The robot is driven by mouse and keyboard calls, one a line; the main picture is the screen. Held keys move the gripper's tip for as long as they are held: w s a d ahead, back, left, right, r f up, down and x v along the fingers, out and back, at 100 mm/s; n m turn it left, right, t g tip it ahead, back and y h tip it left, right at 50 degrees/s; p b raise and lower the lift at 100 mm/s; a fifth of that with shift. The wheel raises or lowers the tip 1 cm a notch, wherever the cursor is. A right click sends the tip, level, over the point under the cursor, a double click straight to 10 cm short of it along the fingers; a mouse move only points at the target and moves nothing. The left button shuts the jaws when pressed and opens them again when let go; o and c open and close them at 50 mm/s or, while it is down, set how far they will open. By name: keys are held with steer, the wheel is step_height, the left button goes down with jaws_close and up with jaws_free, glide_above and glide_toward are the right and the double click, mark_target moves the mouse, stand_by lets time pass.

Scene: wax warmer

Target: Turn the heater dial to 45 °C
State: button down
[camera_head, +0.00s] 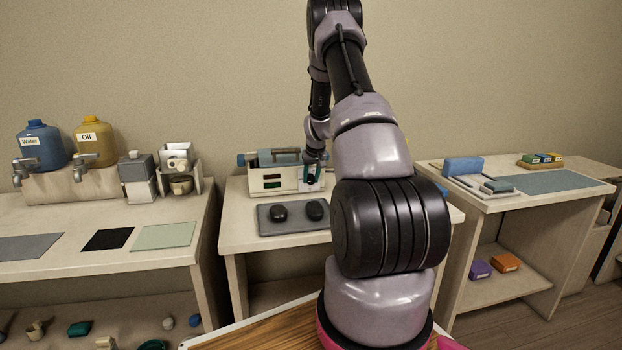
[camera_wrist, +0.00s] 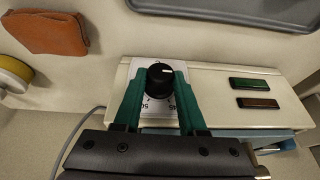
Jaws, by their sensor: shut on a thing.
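The heater (camera_head: 272,178) is a cream box with a blue top part on the middle table. It also shows in the wrist view (camera_wrist: 215,82), with a green window (camera_wrist: 253,85) and a brown one (camera_wrist: 258,103). Its black round dial (camera_wrist: 159,77) sits on a white scale plate (camera_wrist: 148,66). A short white mark shows on the dial; numbers that look like 50 and 45 show on the gripper side of the plate. My gripper (camera_wrist: 160,82) has green fingers, one on each side of the dial, shut on it. In the head view my gripper (camera_head: 312,180) is at the heater's right front, and the dial is mostly hidden.
A grey tray (camera_head: 262,228) with two black rounded things lies in front of the heater. In the wrist view an orange-brown pouch-like thing (camera_wrist: 48,32) and a yellow-and-white round thing (camera_wrist: 14,74) lie to the left. A thin cable (camera_wrist: 85,118) runs beside the heater.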

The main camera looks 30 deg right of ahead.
steer(key=shift+s+d+m+t+y, duration=0.15)
steer(key=shift+d+m+t+y, duration=0.2)
steer(key=shift+y, duration=0.65)
steer(key=y, duration=0.2)
steer(key=t+y, duration=0.1)
steer(key=shift+d+f+m, duration=0.15)
steer(key=shift+d+m, duration=0.1)
steer(key=y, duration=0.1)
steer(key=m+t+y, duration=0.1)
steer(key=y, duration=0.1)
steer(key=t+y, duration=0.1)
steer(key=y, duration=0.1)
steer(key=shift+s+d+f, duration=0.1)
steer(key=shift+d+f, duration=0.05)
steer(key=shift+f, duration=0.15)
steer(key=shift+c, duration=2.3)
jaws_free()
steer(key=v, duration=1)
steer(key=shift+s+d, duration=0.3)
